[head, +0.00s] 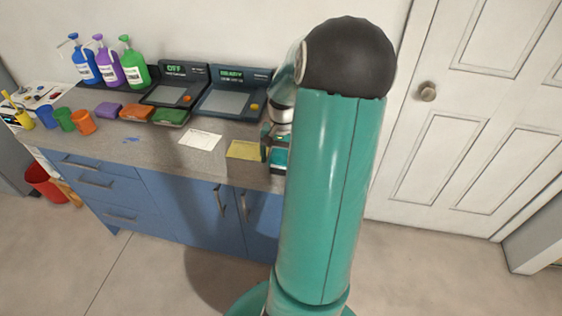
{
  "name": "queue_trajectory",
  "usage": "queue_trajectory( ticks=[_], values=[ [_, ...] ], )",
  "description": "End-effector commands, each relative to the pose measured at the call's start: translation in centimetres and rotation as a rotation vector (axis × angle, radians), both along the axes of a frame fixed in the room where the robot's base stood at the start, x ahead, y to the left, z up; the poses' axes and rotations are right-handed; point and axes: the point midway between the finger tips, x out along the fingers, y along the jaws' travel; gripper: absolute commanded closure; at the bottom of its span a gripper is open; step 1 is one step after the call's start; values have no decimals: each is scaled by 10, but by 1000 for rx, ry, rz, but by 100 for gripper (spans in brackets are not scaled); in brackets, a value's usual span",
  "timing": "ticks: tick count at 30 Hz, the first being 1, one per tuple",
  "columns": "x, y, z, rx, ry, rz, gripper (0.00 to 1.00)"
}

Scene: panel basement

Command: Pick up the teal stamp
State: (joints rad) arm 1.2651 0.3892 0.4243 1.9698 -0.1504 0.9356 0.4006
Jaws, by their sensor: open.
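My teal upper arm hides much of the counter's right end. A small teal piece (279,157) with a dark lower edge shows just left of the arm, near the counter's front edge. I cannot tell whether it is the teal stamp or a pad; no other teal stamp shows. My gripper (266,149) is partly hidden behind the arm. It is open, low over the counter, close beside the teal piece at its left. I cannot tell whether they touch.
Two dark devices (234,98) stand behind. Coloured pads (137,112), cups (82,122) and pump bottles (107,65) are further left. A white door (470,120) is right.

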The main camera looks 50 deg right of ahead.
Motion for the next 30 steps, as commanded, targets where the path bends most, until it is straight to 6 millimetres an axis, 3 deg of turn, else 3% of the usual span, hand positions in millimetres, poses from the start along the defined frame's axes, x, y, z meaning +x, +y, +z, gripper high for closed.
queue_trajectory(
  ticks=[1,9,20,27,30],
  values=[
    [0,0,0,0,0,0,17],
    [0,0,0,0,0,0,66],
    [0,0,5,-1,0,-1,66],
    [1,0,35,-4,-3,1,66],
    [-16,-6,53,-6,-1,-4,66]
  ],
)
